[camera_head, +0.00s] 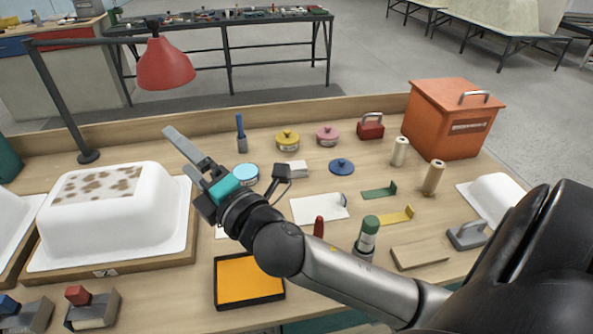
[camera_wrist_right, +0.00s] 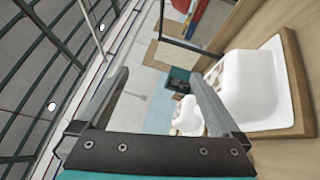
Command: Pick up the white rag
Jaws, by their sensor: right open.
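A small folded white cloth-like stack (camera_head: 292,169), which looks like the white rag, lies mid-table in the head view, to the right of my right gripper. I cannot tell its material for sure. A flat white sheet (camera_head: 311,209) lies nearer, with a small tool on its right edge. My right gripper (camera_head: 177,149) is open and empty, raised above the table near the right end of the white tub shell (camera_head: 150,236). Its two fingers stand apart in the right wrist view (camera_wrist_right: 160,80). My right arm hides part of the table below it. My left gripper is not seen.
A red lamp (camera_head: 166,64) hangs behind the gripper on a dark arm. Round tins, including a light blue one (camera_head: 245,174), an orange box (camera_head: 452,118) and an orange tray (camera_head: 248,281) stand around.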

